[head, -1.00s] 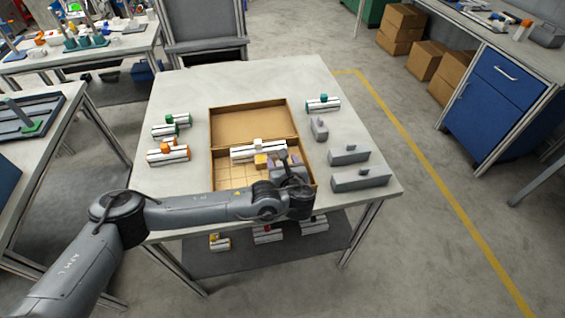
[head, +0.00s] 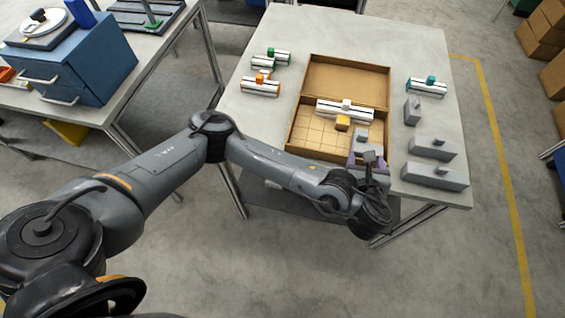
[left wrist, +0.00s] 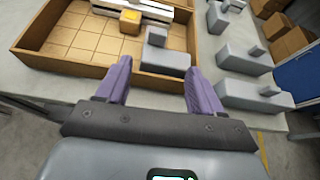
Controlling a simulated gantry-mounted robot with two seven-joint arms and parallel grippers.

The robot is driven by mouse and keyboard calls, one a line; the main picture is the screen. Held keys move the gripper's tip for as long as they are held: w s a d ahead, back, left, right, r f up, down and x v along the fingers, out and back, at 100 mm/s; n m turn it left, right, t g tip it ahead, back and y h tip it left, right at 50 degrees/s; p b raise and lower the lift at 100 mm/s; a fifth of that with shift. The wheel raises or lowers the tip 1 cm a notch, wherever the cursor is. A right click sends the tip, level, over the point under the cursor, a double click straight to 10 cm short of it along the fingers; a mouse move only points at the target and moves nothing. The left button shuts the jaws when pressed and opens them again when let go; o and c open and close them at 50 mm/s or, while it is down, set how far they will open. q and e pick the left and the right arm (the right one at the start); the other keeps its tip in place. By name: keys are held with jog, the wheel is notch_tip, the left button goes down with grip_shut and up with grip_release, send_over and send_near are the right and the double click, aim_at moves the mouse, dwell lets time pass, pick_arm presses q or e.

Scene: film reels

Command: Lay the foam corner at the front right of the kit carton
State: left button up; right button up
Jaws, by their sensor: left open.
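The kit carton (head: 290,143) lies open on the table with its lid folded back. A grey foam corner with a small knob (left wrist: 164,58) sits inside it at the front right, by the right wall; in the head view the foam corner (head: 362,148) is partly hidden by my arm. My left gripper (left wrist: 158,75) has its two purple fingers apart, one on each side of the foam corner's near end. In the head view the left gripper (head: 367,161) is over the carton's front right. Whether a finger touches the foam is unclear. My right gripper is not in view.
A white rail piece (head: 345,112) and a yellow block (head: 342,123) lie in the carton. Grey foam pieces (head: 412,112), (head: 432,148), (head: 436,176) stand on the table to the right. An orange-topped part (head: 260,87) and a teal-topped part (head: 427,87) flank the carton.

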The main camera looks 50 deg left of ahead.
pick_arm(q)
jog(key=s+d+f+n+g+h, duration=0.25)
jog(key=s+d+n, duration=0.2)
jog(key=s, duration=0.25)
jog(key=s+d+f+n+g+h, duration=0.2)
jog(key=s+d+f+n+h, duration=0.15)
jog(key=s+n, duration=0.3)
jog(key=s+a+f+n+g, duration=0.1)
jog(key=s+a+f+n, duration=0.2)
jog(key=s+a+n, duration=0.4)
jog(key=s+a+f+n+g, duration=0.2)
jog(key=s+a+f+n, duration=0.1)
jog(key=s+a+n, duration=0.4)
jog(key=a+n, duration=0.2)
jog(key=a, duration=0.1)
jog(key=shift+s+a+f+h, duration=0.2)
jog(key=shift+a+f+h, duration=0.15)
jog(key=shift+a+h, duration=0.05)
notch_tip(320, 180, up, 41)
jog(key=p, duration=4.1)
